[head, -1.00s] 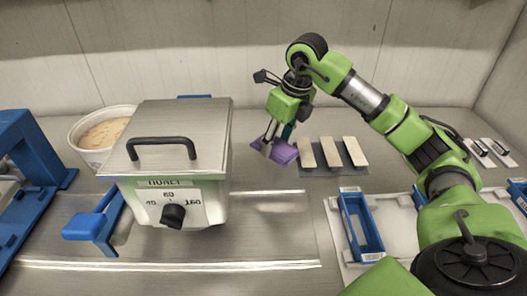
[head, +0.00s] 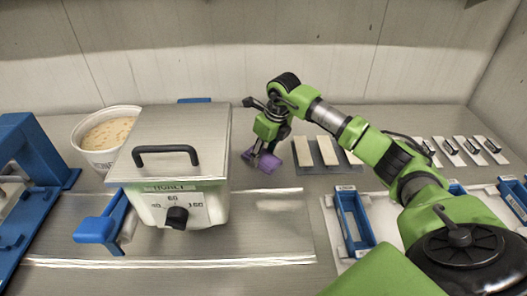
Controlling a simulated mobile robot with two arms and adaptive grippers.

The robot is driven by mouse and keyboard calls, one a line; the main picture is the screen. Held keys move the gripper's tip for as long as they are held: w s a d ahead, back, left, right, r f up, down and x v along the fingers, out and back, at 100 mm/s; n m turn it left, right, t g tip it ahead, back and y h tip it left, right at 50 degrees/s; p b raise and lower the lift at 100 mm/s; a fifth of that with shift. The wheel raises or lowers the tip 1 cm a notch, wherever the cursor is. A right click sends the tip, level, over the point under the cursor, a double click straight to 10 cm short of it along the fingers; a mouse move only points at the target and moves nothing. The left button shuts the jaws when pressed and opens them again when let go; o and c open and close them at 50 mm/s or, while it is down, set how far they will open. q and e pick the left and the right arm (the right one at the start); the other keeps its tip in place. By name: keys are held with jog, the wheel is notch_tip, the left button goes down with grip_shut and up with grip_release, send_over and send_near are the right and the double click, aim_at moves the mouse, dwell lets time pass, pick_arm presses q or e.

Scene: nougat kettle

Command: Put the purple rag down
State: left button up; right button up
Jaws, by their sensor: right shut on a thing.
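The purple rag (head: 268,164) is in the jaws of my right gripper (head: 258,156), to the right of the metal kettle box. My right gripper is shut on the rag and points down at it. The rag is low, close over the steel counter; I cannot tell whether its underside touches it. Part of the rag is hidden behind the fingers. My left gripper is not in view.
The lidded kettle (head: 178,165) with a black handle stands to the left of the rag. Pale blocks (head: 328,152) lie on a dark mat close to its right. A white tub (head: 105,135) and blue press (head: 32,165) are further left. Blue trays (head: 354,225) lie front right.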

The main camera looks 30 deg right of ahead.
jog(key=shift+f, duration=0.15)
jog(key=o, duration=1.5)
jog(key=shift+c, duration=0.2)
jog(key=shift+r, duration=0.2)
jog(key=b+v, duration=0.1)
jog(key=v, duration=1.1)
jog(key=shift+b, duration=0.35)
